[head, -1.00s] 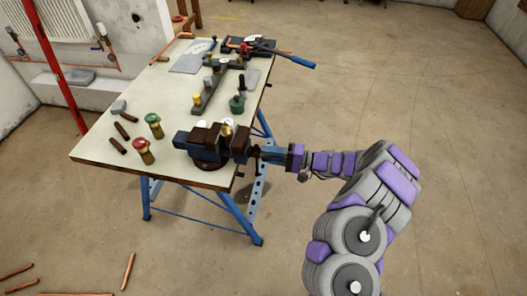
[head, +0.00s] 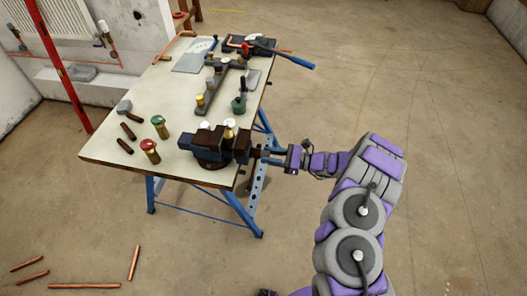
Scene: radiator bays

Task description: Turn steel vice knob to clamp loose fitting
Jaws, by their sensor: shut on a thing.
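A dark blue and brown vice (head: 210,147) stands at the near right corner of the workbench (head: 130,100). A small brass-coloured fitting (head: 230,134) shows at the top of its jaws; how firmly it sits there I cannot tell. The vice's steel knob is at its right end, largely hidden by my gripper (head: 268,156). My gripper reaches in from the right, just past the bench edge, and is shut on the knob. The finger detail is too small to make out.
A red-topped valve (head: 150,151) and a green-topped valve (head: 159,127) stand left of the vice. A rail with fittings (head: 213,88) and a blue-handled tool (head: 290,58) lie farther back. Copper pipes (head: 134,262) lie on the floor. Floor right of the bench is clear.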

